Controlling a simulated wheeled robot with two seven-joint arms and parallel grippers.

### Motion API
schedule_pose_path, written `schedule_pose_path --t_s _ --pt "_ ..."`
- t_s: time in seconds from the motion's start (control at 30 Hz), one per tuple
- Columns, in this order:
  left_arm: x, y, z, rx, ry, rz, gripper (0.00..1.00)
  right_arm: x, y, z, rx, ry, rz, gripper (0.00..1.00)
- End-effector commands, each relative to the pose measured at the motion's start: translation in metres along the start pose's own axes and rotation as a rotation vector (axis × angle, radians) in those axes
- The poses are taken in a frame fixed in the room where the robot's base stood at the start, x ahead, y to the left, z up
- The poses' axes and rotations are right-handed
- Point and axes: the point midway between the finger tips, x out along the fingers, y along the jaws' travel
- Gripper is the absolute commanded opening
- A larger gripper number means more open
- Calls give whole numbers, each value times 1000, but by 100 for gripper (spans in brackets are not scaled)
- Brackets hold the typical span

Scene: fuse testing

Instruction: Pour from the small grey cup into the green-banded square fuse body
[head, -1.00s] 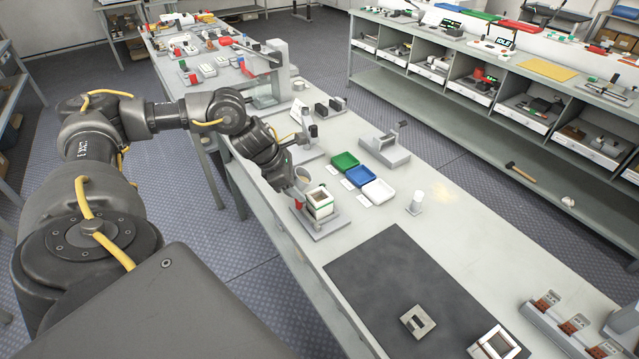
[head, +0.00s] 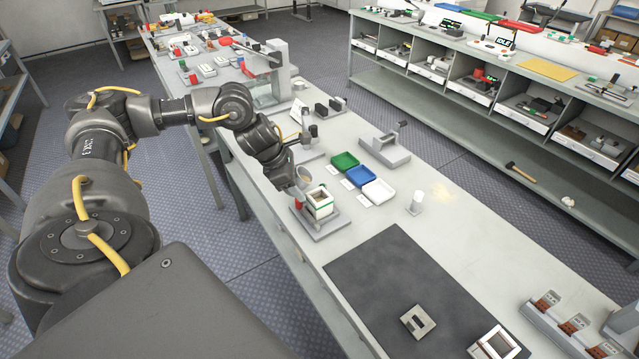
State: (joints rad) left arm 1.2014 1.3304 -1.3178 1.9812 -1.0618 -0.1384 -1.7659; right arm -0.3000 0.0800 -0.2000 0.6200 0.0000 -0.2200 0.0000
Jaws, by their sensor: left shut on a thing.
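The square fuse body (head: 320,204), white with a green band and an open top, stands upright on a grey plate (head: 323,231) near the table's left edge. My left gripper (head: 297,185) is just left of and above it, shut on the small grey cup (head: 304,174). The cup looks tilted, with its mouth close to the fuse body's upper left rim. The gripper and arm hide part of the cup. I cannot see its contents or any stream. My right gripper is out of view.
Behind the fuse body are green (head: 345,161), blue (head: 361,174) and white (head: 378,191) trays. A small white cylinder (head: 417,201) stands to the right.

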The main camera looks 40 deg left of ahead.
Motion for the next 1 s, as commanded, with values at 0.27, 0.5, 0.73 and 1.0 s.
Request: schedule_pose_path --t_s 0.27,0.5,0.73,1.0 --pt "0 0 1 1 16 1 22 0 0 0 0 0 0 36" --pt "-1 0 2 4 30 2 22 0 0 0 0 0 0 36" --pt "-2 0 2 6 44 3 22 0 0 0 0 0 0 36" --pt "-1 0 2 7 60 5 22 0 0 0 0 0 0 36"
